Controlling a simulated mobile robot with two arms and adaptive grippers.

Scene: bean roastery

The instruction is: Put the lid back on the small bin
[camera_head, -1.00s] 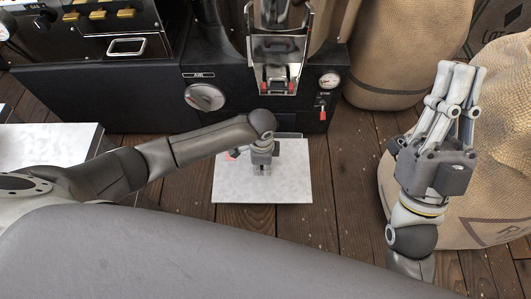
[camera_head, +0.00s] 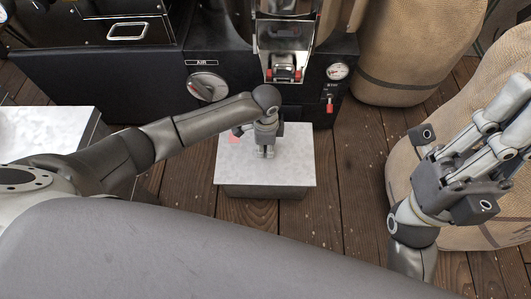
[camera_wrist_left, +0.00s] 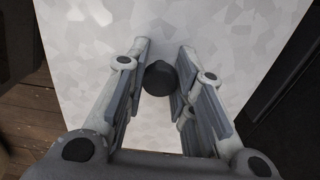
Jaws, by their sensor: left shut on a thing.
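The lid (camera_head: 292,157) is a pale, mottled metal plate in the middle of the head view. A small red mark lies near its left edge. My left gripper (camera_head: 265,152) is over it from above, shut on its dark round knob (camera_wrist_left: 159,78), which shows between the fingers in the left wrist view (camera_wrist_left: 158,85). The dark front of the small bin (camera_head: 265,193) shows below the lid's near edge. I cannot tell whether lid and bin touch; the lid hides the bin's rim. My right gripper (camera_head: 508,121) is open and empty at the right.
A black roaster body (camera_head: 165,75) with dial and red handle stands behind the lid. Another pale metal top (camera_head: 45,132) is at the left. Burlap sacks (camera_head: 415,50) stand at the right. Plank floor (camera_head: 350,180) is clear between the lid and the sacks.

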